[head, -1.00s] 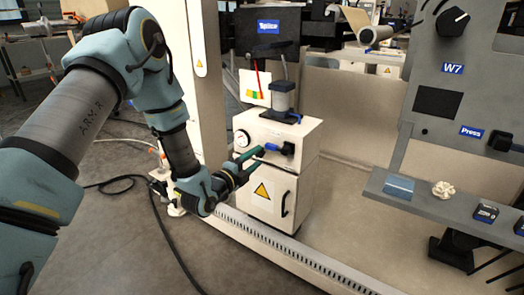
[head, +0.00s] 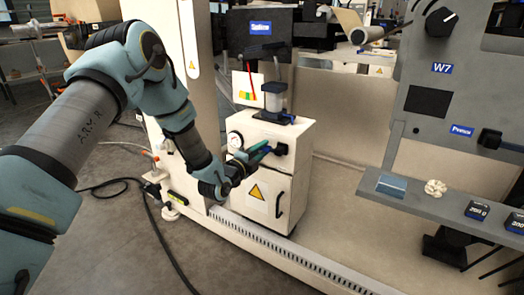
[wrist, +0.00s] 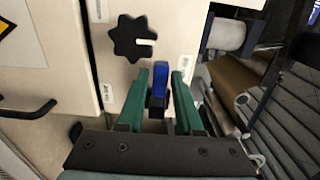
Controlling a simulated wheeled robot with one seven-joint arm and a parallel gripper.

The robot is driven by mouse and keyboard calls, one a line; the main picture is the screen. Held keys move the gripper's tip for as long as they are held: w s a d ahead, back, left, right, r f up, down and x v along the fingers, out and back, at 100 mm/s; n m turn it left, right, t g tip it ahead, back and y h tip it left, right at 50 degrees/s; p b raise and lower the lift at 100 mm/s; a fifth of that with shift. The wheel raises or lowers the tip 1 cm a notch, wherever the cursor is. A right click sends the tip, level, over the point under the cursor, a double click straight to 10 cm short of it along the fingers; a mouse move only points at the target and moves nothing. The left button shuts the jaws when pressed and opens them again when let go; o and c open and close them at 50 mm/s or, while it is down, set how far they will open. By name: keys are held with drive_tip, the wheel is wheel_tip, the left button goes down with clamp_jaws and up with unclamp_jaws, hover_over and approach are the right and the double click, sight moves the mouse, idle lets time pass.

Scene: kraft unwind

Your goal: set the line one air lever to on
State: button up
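The blue air lever (head: 267,150) sticks out to the left from a dark hub (head: 281,149) on the front of the white cabinet (head: 292,165). My gripper (head: 261,153) is at the lever and covers part of it in the head view. In the wrist view the blue lever (wrist: 161,78) stands between the two green fingers of my gripper (wrist: 160,85). The fingers are apart, with a narrow gap on each side of the lever; touch cannot be made out. The lever's label is not readable.
A round gauge (head: 235,140) sits left of the lever and a clear cylinder (head: 275,98) stands on the cabinet. A black star-shaped knob (wrist: 134,38) is close to my fingers. A grey panel with a shelf (head: 440,203) stands at the right. A black cable lies on the floor.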

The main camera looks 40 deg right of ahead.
clamp_jaws()
idle(1.1)
